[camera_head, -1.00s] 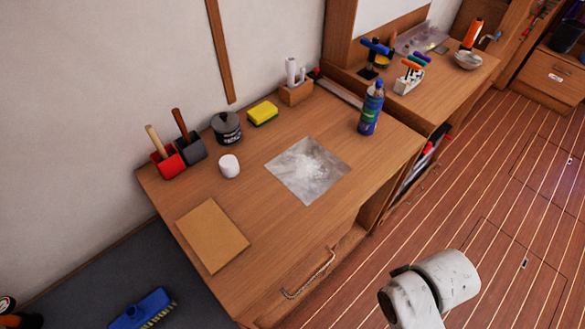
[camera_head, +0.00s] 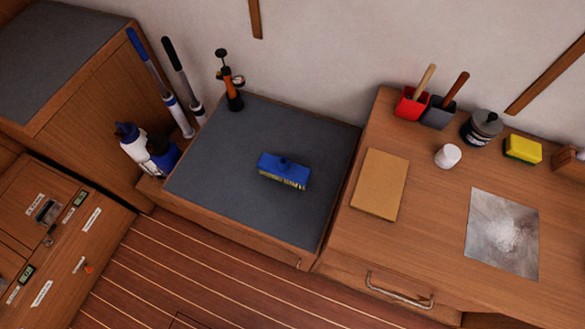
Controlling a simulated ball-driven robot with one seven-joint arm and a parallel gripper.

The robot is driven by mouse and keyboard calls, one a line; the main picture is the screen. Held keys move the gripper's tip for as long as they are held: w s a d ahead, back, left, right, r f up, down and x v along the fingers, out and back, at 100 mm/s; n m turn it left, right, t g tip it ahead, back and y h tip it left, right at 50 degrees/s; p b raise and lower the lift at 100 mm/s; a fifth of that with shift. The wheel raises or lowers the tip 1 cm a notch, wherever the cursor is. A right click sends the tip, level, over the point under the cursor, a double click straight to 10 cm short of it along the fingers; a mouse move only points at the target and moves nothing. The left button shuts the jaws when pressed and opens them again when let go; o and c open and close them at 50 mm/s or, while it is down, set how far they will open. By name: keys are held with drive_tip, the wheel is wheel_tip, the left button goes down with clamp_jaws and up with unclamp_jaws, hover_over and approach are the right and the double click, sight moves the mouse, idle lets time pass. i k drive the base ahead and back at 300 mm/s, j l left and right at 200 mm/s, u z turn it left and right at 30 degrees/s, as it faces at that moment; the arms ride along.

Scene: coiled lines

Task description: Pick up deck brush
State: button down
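The deck brush (camera_head: 284,169) is a blue brush head with pale yellowish bristles along its lower edge. It lies on the dark grey top (camera_head: 230,222) of a low wooden unit, near the middle and toward the right side. Nothing covers it. My gripper is not in view.
Right of the brush is a higher wooden desk (camera_head: 345,243) with a tan board (camera_head: 380,184), a white cup (camera_head: 448,156) and a sponge (camera_head: 522,149). An orange and black pump (camera_head: 232,88) stands at the back. Bottles (camera_head: 133,147) stand left. Wooden floor (camera_head: 180,275) lies in front.

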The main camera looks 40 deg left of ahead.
sight(280, 167)
drive_tip(key=i+j+u, duration=0.1)
drive_tip(key=j+u, duration=0.25)
drive_tip(key=i+j+u, duration=0.15)
drive_tip(key=j+u, duration=0.2)
drive_tip(key=j, duration=0.15)
drive_tip(key=i+j, duration=0.35)
